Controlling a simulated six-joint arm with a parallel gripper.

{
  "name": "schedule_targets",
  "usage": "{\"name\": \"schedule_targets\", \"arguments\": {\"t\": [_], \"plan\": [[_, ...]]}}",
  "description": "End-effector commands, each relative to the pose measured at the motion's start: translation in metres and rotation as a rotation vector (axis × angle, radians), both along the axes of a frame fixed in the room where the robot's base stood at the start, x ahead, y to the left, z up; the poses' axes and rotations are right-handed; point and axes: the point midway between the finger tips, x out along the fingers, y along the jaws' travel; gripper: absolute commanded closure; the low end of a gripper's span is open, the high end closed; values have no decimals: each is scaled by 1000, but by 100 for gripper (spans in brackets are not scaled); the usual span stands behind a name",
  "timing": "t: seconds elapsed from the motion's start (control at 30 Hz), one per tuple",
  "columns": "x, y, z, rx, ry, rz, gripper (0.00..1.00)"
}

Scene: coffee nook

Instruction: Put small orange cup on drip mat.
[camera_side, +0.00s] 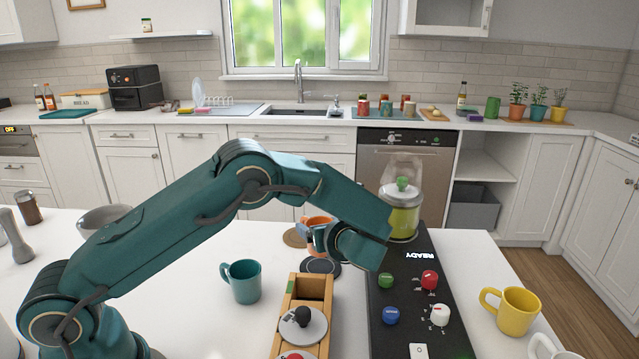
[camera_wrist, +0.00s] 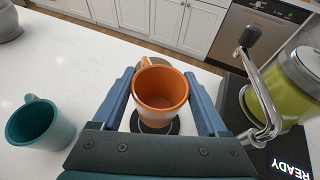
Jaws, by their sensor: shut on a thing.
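The small orange cup (camera_side: 318,221) is upright between the jaws of my gripper (camera_side: 322,240). In the wrist view the cup (camera_wrist: 160,88) shows its open, empty-looking mouth, with the blue fingers of my gripper (camera_wrist: 165,98) shut on it from both sides. A round dark mat (camera_side: 320,267), which looks like the drip mat, lies on the white counter below the cup. In the wrist view part of this mat (camera_wrist: 135,122) shows under the cup. The cup's base is mostly hidden, so I cannot tell whether it touches the mat.
A tan round coaster (camera_side: 293,238) lies just behind. A teal mug (camera_side: 245,282) stands to the left. A wooden box (camera_side: 289,310) with round-knobbed parts is in front. A black machine (camera_side: 405,262) with a green-filled jar (camera_side: 402,216) stands right, and a yellow mug (camera_side: 517,312) farther right.

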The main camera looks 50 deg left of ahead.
Motion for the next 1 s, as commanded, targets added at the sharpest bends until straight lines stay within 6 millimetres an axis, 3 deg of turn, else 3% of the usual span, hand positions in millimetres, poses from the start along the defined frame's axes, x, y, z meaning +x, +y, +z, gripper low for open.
{"name": "schedule_targets", "arguments": {"t": [0.3,1.0], "plan": [[0,0,-37,1,1,-2,88],[0,0,-53,-3,2,-1,88]]}}
